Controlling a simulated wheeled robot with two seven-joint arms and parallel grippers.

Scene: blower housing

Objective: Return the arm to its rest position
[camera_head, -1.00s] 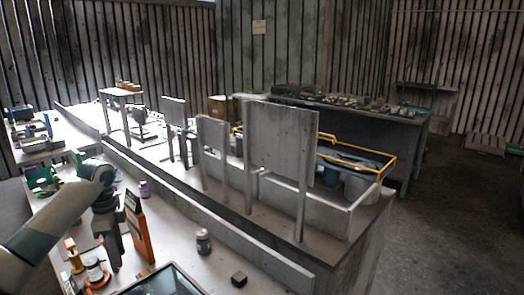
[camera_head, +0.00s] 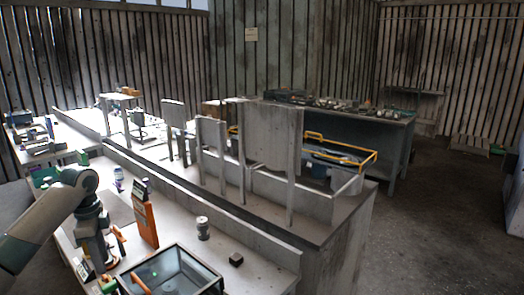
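My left arm (camera_head: 45,225) comes in from the left edge and bends down over the near white workbench (camera_head: 265,257). My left gripper (camera_head: 104,264) points down at its end, low over the bench beside an upright orange-faced object (camera_head: 144,217). Its fingers are small and dark among the bench items, so I cannot tell if they are open or hold anything. My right gripper is not in view.
A dark glass-topped box (camera_head: 170,272) sits in front. A grey can (camera_head: 203,228) and a small dark cube (camera_head: 236,259) stand right of the orange-faced object. Upright grey panels (camera_head: 274,135) line the bench's back. Open floor (camera_head: 440,220) lies to the right.

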